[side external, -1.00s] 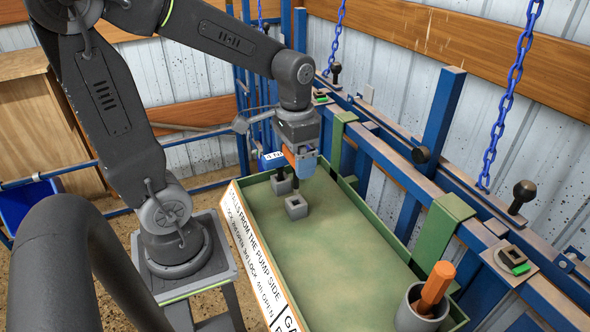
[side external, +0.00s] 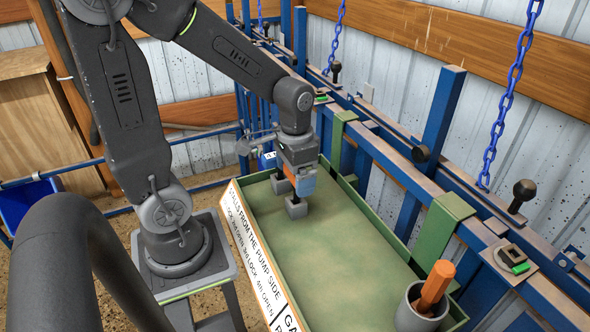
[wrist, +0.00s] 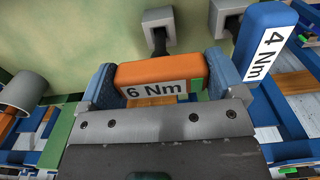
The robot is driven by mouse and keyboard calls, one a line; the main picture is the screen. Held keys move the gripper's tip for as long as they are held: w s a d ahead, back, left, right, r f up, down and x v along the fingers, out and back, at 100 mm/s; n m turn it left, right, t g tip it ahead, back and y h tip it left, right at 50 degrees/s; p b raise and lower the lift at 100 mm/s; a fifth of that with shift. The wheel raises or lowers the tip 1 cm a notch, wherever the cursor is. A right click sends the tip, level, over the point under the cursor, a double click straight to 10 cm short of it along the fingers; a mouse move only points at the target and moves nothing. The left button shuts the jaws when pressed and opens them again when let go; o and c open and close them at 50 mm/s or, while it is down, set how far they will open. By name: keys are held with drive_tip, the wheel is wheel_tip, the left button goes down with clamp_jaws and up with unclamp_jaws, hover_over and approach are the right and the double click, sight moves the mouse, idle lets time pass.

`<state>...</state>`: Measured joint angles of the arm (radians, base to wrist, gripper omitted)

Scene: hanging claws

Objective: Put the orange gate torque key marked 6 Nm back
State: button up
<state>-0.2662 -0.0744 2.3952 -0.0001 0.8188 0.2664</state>
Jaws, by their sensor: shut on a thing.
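The orange key (wrist: 152,75), marked 6 Nm, is held by its handle between the two blue fingers of my gripper (wrist: 160,90). In the side view my gripper (side external: 302,186) is low over the green tray (side external: 335,235), with the orange handle (side external: 291,174) partly hidden by it. The key's dark shaft reaches a grey square holder (side external: 296,209), which also shows in the wrist view (wrist: 165,18). I cannot tell how deep the shaft sits. The handle looks about level.
A blue key (wrist: 262,45) marked 4 Nm stands beside my right finger, close to a second grey holder (wrist: 233,14). A grey cup (side external: 416,316) with an orange hexagonal handle (side external: 436,288) stands at the tray's near end. The tray's middle is clear. Blue rails run along its right.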

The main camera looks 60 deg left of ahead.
drive_tip(key=o, duration=1.3)
drive_tip(key=shift+f, duration=0.1)
wheel_tip(320, 180, up, 13)
drive_tip(key=s+d+t, duration=0.3)
drive_tip(key=s+d, duration=0.1)
drive_tip(key=s+d+t, duration=0.2)
drive_tip(key=d, duration=0.1)
drive_tip(key=shift+f+t, duration=0.3)
drive_tip(key=shift+f, duration=0.1)
drive_tip(key=shift+w, duration=0.1)
